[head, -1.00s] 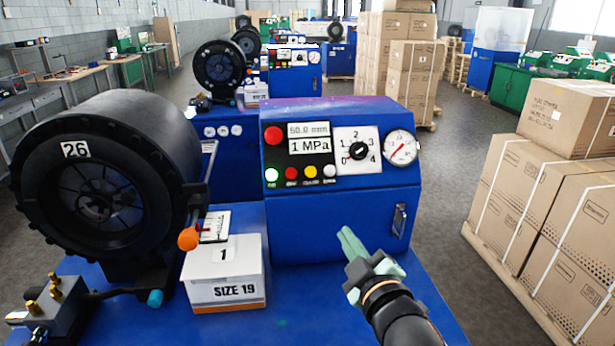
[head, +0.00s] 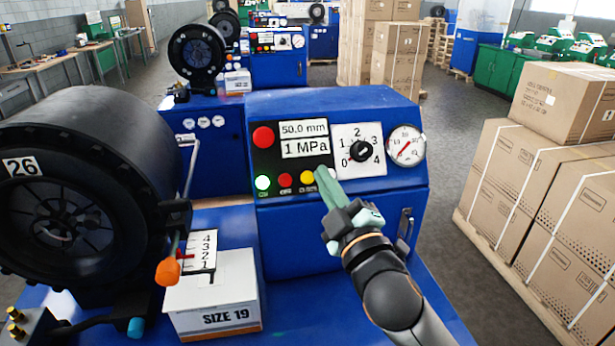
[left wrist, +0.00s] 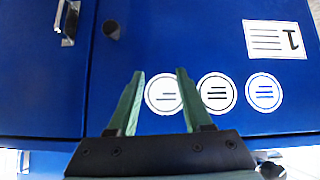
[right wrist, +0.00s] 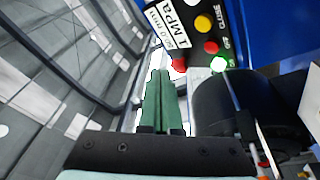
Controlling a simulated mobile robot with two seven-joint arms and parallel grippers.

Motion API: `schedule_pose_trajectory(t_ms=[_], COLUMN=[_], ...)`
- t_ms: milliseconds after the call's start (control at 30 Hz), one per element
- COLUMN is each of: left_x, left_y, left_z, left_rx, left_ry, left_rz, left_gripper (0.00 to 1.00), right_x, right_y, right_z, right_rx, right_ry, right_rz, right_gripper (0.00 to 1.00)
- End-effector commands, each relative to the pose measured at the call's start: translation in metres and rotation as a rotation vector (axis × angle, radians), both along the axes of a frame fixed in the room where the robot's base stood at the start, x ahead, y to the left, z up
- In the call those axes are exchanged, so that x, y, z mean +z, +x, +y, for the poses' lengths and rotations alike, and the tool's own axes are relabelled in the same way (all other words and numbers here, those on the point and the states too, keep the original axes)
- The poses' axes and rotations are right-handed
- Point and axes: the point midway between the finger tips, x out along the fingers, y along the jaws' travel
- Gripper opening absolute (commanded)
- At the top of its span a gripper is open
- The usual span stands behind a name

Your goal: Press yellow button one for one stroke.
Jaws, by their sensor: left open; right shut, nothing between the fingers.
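The yellow button (head: 307,177) sits in the lower button row of the black panel (head: 267,160) on the nearest blue machine. A lit green button (head: 263,183) and a red button (head: 285,180) are to its left. It also shows in the right wrist view (right wrist: 203,23), beside the word CLOSE. My right gripper (head: 322,175) is shut and empty, its tips just right of the yellow button in the head view, covering the pale button there. I cannot tell whether they touch the panel. My left gripper (left wrist: 160,75) is open and empty, before a blue cabinet front (left wrist: 200,45).
A large red button (head: 263,137), a display reading 50.0 mm and 1 MPa (head: 304,138), a dial (head: 359,151) and a gauge (head: 406,146) surround the buttons. A SIZE 19 box (head: 215,295) and orange-knobbed lever (head: 167,271) stand left. Cartons (head: 540,190) stand right.

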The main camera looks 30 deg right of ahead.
Motion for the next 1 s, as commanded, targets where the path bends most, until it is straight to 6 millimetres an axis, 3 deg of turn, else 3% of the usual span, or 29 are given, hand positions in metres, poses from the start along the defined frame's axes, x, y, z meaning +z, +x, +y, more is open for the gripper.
schedule_pose_trajectory(t_ms=[633, 1000], left_x=[-0.035, -0.038], left_y=[0.000, 0.000], left_z=[0.000, 0.000], left_rx=[0.000, -0.001], left_ry=[0.000, 0.001], left_rz=[0.002, 0.001], left_gripper=[0.50, 0.50], right_x=[-0.043, -0.048], right_y=[0.060, 0.071], right_z=[-0.016, -0.018], right_rx=[-0.001, 0.000], right_ry=[0.000, 0.001], right_rz=[0.001, 0.000], right_gripper=[0.00, 0.00])
